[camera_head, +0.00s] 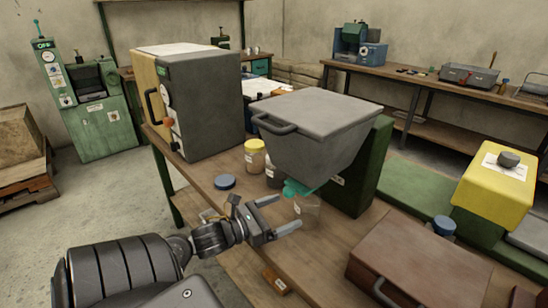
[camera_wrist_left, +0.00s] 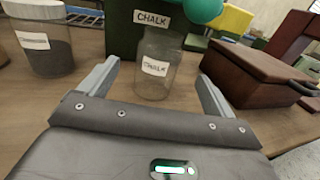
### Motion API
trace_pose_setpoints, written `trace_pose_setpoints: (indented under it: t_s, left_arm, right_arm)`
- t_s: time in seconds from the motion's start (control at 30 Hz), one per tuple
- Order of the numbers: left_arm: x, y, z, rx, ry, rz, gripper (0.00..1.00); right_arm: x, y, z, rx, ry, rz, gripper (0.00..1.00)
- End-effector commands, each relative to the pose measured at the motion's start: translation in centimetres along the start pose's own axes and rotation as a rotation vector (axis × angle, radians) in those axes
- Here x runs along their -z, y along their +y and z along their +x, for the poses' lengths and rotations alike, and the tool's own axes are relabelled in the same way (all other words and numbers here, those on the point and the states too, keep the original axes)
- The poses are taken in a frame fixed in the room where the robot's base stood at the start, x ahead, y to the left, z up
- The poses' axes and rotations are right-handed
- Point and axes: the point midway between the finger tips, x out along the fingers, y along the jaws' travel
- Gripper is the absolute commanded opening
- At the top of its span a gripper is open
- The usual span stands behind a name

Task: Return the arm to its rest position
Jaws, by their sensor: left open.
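My left gripper (camera_head: 289,211) is open, low over the front of the wooden workbench. Its fingers point at a clear glass jar (camera_head: 308,210) that stands just beyond the tips. Nothing shows gripped, and whether a finger touches the jar I cannot tell. My left arm comes in from the lower left, stretched forward over the bench edge. My right gripper is not in view.
A grey hopper (camera_head: 312,120) on a green stand overhangs the jar, with a teal piece (camera_head: 297,187) below it. A yellow-lidded jar (camera_head: 255,157), a dark jar (camera_wrist_left: 40,50) and a blue lid (camera_head: 225,182) are near. A brown case (camera_head: 418,265) lies right.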

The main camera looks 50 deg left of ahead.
Motion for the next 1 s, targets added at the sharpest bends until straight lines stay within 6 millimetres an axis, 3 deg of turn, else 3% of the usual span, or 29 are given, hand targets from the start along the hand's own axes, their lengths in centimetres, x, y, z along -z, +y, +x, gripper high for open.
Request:
trace_pose_setpoints:
  t_s: [0.23, 1.0]
  left_arm:
    - [0.0, 0.0, -1.9, 0.001, 0.0, 0.0, 0.9]
    - [0.0, -0.2, -1.7, 0.007, 0.0, 0.0, 0.9]
  right_arm:
    - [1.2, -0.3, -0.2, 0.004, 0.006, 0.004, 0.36]
    - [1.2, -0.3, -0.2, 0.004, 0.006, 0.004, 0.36]
